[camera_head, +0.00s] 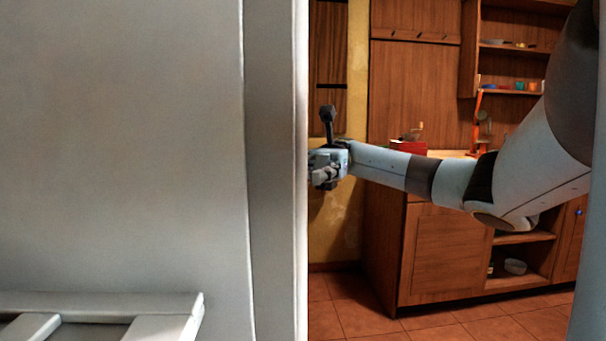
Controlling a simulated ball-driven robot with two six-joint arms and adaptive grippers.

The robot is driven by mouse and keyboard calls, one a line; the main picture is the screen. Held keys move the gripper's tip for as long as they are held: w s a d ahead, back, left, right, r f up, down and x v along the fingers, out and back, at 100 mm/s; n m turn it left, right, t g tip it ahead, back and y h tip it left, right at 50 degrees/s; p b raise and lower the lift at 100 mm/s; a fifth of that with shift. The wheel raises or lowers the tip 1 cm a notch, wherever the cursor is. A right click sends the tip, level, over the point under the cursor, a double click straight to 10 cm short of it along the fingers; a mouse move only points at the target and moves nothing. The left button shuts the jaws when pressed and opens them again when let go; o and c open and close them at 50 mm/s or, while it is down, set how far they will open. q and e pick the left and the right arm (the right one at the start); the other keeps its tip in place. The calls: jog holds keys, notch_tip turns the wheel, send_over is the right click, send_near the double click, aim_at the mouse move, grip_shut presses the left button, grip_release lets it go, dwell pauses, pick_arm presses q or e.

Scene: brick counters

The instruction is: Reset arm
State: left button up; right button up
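My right arm comes in from the upper right and stretches across to the left, roughly level along its forearm. Its gripper (325,170) is at the edge of the large grey panel, partly cut off by it. The fingers are small and partly hidden, so I cannot tell whether they are open or shut. I see nothing clearly held in it. My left arm and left gripper are not in view.
A large grey panel (120,140) fills the left half, very close, with a light slatted frame (100,303) at its bottom. Behind the arm stands a wooden counter (445,255) with a red box (408,147) on it. Shelves (515,68) hold small dishes. Tiled floor (350,315) shows below.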

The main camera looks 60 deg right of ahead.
dwell(0.5)
jog(key=w+f+m+t, duration=1.1)
jog(key=f+m+t, duration=0.4)
jog(key=m, duration=0.5)
jog(key=s+d+f+m+t+h, duration=0.2)
jog(key=f+m+h, duration=0.7)
jog(key=f, duration=0.4)
jog(key=s+d+f+m+t+h, duration=0.2)
jog(key=f+m+h, duration=0.4)
jog(key=f+m, duration=0.7)
jog(key=s+a+f+m+g+h, duration=0.2)
jog(key=s+f+m+g, duration=0.2)
jog(key=s+f, duration=0.6)
jog(key=s+a+f+m+g+h, duration=0.2)
jog(key=s+a+f+m+g, duration=0.15)
jog(key=s+f, duration=0.6)
jog(key=s+a+f+m+g, duration=0.2)
jog(key=s+a+f, duration=0.1)
jog(key=s, duration=0.5)
jog(key=s+a+f+m+g, duration=0.2)
jog(key=s+a+f+g, duration=0.1)
jog(key=s, duration=0.5)
jog(key=s+a+f+m+g, duration=0.2)
jog(key=s+a+f, duration=0.1)
jog(key=s, duration=0.5)
jog(key=shift+s+a+g, duration=0.35)
jog(key=shift+a, duration=0.25)
